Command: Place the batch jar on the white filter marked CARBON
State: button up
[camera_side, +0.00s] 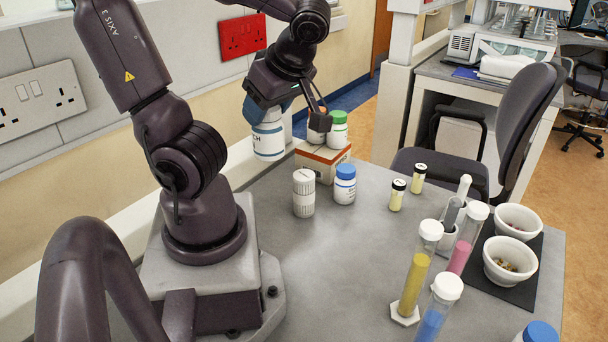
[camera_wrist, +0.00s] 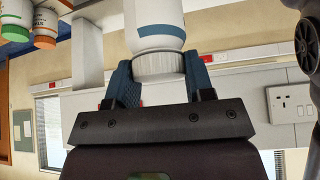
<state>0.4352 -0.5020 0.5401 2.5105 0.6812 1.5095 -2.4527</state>
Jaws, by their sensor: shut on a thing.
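The batch jar (camera_side: 268,140) is a large white jar with blue lettering ending in "CH" and a blue band. My gripper (camera_side: 268,108) is shut on its ribbed white cap and holds the jar upright, left of the carton. The wrist view shows the blue fingers of my gripper (camera_wrist: 160,85) on both sides of the cap, with the jar body (camera_wrist: 157,22) beyond. A white ribbed cylinder (camera_side: 303,192) stands on the bench in front of the carton and looks like a filter; I cannot read its marking.
A carton (camera_side: 322,163) carries a green-capped jar (camera_side: 338,131) and an orange-capped one. A blue-capped jar (camera_side: 345,184) stands beside the ribbed cylinder. Two small vials, tubes and mortars (camera_side: 510,262) are to the right. The front middle of the bench (camera_side: 330,260) is clear.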

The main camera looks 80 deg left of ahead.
jog(key=shift+s+a+r+n+h, duration=0.15)
jog(key=shift+s+r+n+h, duration=0.2)
jog(key=shift+n, duration=0.25)
jog(key=shift+a+f+g, duration=0.15)
jog(key=shift+g, duration=0.15)
jog(key=shift+n, duration=0.3)
jog(key=shift+w+a+f, duration=1.5)
jog(key=shift+a+f, duration=0.25)
jog(key=shift+f, duration=0.4)
jog(key=shift+w+a+f, duration=1.45)
jog(key=shift+a+f, duration=0.25)
jog(key=shift+f, duration=0.45)
jog(key=shift+w+a+f, duration=1.5)
jog(key=shift+a+f, duration=0.25)
jog(key=shift+f, duration=0.4)
jog(key=o, duration=1.2)
jog(key=shift+f, duration=0.1)
jog(key=shift+o, duration=0.2)
